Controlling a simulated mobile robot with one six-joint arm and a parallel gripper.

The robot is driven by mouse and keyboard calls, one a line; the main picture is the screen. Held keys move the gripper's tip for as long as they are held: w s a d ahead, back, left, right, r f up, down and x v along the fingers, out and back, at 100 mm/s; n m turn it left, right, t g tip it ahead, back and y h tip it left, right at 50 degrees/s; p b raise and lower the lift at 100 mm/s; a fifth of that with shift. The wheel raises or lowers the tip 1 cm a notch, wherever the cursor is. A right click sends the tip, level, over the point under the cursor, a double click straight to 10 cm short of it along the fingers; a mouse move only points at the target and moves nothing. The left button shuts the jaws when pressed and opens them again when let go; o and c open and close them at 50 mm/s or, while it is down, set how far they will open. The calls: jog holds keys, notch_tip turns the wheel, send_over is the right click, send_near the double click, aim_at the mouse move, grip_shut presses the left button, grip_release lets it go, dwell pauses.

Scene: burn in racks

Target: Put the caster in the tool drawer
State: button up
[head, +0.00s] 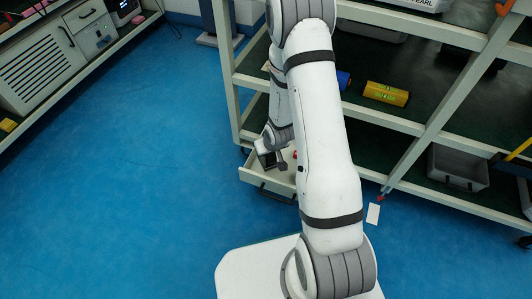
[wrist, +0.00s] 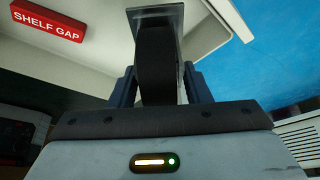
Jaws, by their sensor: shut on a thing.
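The caster (wrist: 156,62), a dark wheel with a grey metal plate, is between the fingers of my gripper (wrist: 158,88) in the wrist view. My gripper is shut on it. In the head view my gripper (head: 271,160) is over the pulled-out, pale tool drawer (head: 262,182) at the lower left of the rack. My arm hides part of the drawer. Pale drawer surfaces also show behind the caster in the wrist view. I cannot tell whether the caster touches the drawer.
A red "SHELF GAP" label (wrist: 47,20) lies on a pale surface. The rack shelves hold a yellow item (head: 386,93) and a grey bin (head: 458,168). A white card (head: 373,213) lies on the floor. The blue floor (head: 130,190) at left is clear.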

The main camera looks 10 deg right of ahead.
jog(key=shift+f+b, duration=0.5)
jog(key=shift+f, duration=0.1)
jog(key=o, duration=1.2)
jog(key=shift+r, duration=0.1)
